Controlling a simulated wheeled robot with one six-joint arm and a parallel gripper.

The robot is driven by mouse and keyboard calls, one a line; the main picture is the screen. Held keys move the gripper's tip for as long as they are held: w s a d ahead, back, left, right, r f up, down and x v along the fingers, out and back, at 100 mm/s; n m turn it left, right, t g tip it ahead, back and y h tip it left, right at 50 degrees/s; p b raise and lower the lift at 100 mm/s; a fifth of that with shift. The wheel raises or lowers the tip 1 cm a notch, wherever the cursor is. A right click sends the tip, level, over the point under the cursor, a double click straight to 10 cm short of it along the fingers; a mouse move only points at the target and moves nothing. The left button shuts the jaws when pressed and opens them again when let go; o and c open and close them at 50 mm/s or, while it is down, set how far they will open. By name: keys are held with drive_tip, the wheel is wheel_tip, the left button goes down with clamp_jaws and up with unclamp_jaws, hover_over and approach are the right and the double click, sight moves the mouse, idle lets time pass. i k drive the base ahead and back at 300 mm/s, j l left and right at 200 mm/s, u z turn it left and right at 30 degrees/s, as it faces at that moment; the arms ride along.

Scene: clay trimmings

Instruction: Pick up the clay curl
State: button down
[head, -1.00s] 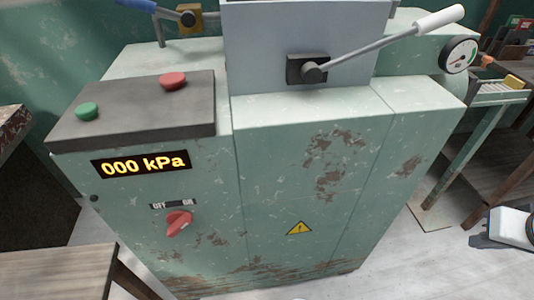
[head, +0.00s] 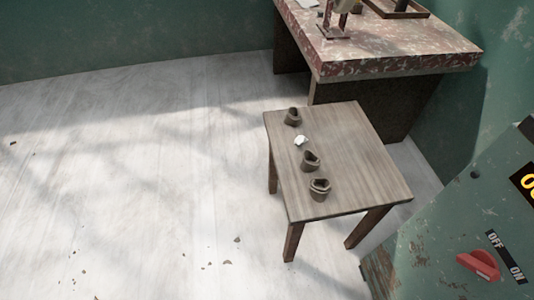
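A small wooden table (head: 362,160) stands right of the middle. Along its left side are three dark grey-brown, ring-like or cup-like pieces: one at the far end (head: 293,117), one nearer the middle (head: 311,161) and one closest to me (head: 320,189). They look hollow and may be clay curls; I cannot tell for sure. A small crumpled white piece (head: 300,141) lies between the far piece and the middle one. Nothing is held in view. My gripper is not in view.
A heavy workbench (head: 400,60) with a mottled red top stands behind the table, bearing a tool stand. A green machine (head: 440,235) with a red switch (head: 478,264) is close on the right. Small dark scraps lie on the open pale floor (head: 120,180) to the left.

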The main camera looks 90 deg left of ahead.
sight(308, 155)
drive_tip(key=u, duration=2.55)
drive_tip(key=k+j+u, duration=0.15)
drive_tip(key=j, duration=0.15)
drive_tip(key=j+u, duration=0.1)
drive_tip(key=j, duration=0.2)
